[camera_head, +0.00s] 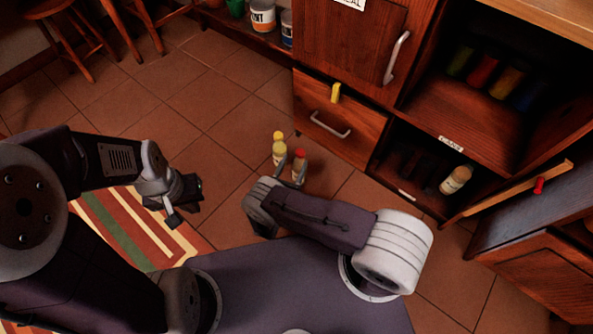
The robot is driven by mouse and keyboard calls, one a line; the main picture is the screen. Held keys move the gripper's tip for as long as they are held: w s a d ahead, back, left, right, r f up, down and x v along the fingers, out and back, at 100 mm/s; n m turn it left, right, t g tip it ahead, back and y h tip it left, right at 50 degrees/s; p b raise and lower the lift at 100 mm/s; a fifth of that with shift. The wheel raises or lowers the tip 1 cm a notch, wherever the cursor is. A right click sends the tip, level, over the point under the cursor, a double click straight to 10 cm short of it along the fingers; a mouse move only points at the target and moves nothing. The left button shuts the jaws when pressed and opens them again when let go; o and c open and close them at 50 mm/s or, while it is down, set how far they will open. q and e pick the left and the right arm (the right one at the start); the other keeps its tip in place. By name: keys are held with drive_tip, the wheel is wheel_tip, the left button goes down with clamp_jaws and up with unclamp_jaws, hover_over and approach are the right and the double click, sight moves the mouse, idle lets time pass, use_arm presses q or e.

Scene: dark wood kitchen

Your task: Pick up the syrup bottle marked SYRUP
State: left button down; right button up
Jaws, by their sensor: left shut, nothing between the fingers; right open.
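Two small bottles stand close together on the tiled floor by the cabinet: a yellow-capped bottle (279,146) and a red-capped bottle (299,156). A pale bottle (455,180) with an orange-brown cap sits in the low open cabinet compartment. I cannot read any bottle's label, so I cannot tell which is marked SYRUP. My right gripper (290,169) is open, its fingers by the lower parts of the two floor bottles; I cannot tell whether they touch. My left gripper (176,217) is shut and empty over the striped rug's edge.
A wooden cabinet has a drawer (338,125) with a yellow thing (336,93) at its top edge. An open door (520,190) juts out at right. Stools (110,25) stand far left. Floor left of the bottles is clear.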

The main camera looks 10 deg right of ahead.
sight(302, 149)
drive_tip(key=b+x, duration=0.1)
drive_tip(key=x, duration=0.1)
drive_tip(key=shift+w+d+f, duration=0.2)
drive_tip(key=shift+w+d, duration=0.05)
drive_tip(key=shift+w+d+r, duration=0.1)
drive_tip(key=shift+w, duration=0.05)
drive_tip(key=b+x, duration=0.3)
drive_tip(key=x, duration=0.1)
drive_tip(key=shift+w+d, duration=0.1)
drive_tip(key=shift+d, duration=0.25)
drive_tip(key=shift+w+d+b, duration=0.15)
drive_tip(key=shift+w+b, duration=0.1)
drive_tip(key=shift+b, duration=0.05)
clamp_jaws()
idle(0.4)
